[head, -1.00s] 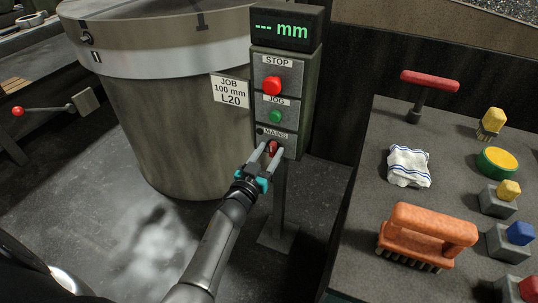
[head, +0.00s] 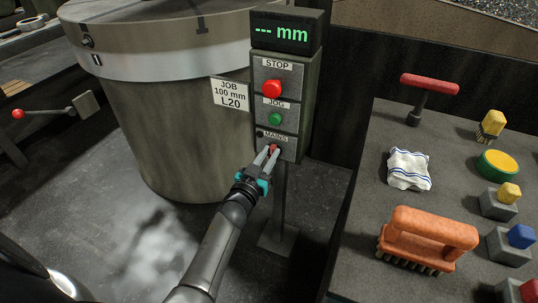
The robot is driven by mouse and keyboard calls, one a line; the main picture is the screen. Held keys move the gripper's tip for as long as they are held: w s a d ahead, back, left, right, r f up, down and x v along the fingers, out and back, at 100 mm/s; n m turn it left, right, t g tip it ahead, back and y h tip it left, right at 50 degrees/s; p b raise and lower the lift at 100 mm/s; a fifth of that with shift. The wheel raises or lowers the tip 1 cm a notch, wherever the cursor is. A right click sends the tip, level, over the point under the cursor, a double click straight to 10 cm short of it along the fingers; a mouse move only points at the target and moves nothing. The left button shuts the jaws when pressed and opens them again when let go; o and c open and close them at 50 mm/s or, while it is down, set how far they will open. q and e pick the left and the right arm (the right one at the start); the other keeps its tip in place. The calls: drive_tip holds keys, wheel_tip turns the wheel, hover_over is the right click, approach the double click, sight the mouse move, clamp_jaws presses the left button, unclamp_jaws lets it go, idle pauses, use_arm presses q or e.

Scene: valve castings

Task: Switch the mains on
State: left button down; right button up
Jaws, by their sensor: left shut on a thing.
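The mains switch (head: 273,149) is a small red part under the MAINS label, low on the grey control box (head: 301,100) on its post. My left gripper (head: 268,157) is at the switch, its fingers closed on it and hiding much of it. A small dark lamp (head: 260,134) beside the label looks unlit. The display (head: 282,32) on top shows green dashes and "mm". My right gripper is not in view.
A red STOP button (head: 271,89) and a green JOG button (head: 275,119) sit above the switch. A large drum (head: 180,140) stands close left. A bench (head: 360,230) at right carries an orange brush (head: 430,232), a cloth (head: 409,169) and other tools.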

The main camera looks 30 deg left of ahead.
use_arm(q)
drive_tip(key=shift+m, duration=0.3)
drive_tip(key=shift+d+f+m+b, duration=0.2)
drive_tip(key=shift+m+b, duration=0.35)
drive_tip(key=shift+m, duration=2.35)
drive_tip(key=shift+d+f+m+b, duration=0.25)
drive_tip(key=shift+m+b, duration=0.35)
drive_tip(key=shift+m, duration=2.3)
drive_tip(key=shift+d+f+m+b, duration=0.2)
drive_tip(key=shift+m+b, duration=0.35)
drive_tip(key=shift+m, duration=2.35)
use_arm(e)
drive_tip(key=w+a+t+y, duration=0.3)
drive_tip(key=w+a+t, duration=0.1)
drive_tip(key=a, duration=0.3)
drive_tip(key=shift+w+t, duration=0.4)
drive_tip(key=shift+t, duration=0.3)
use_arm(q)
drive_tip(key=c, duration=0.8)
unclamp_jaws()
drive_tip(key=shift+o, duration=0.2)
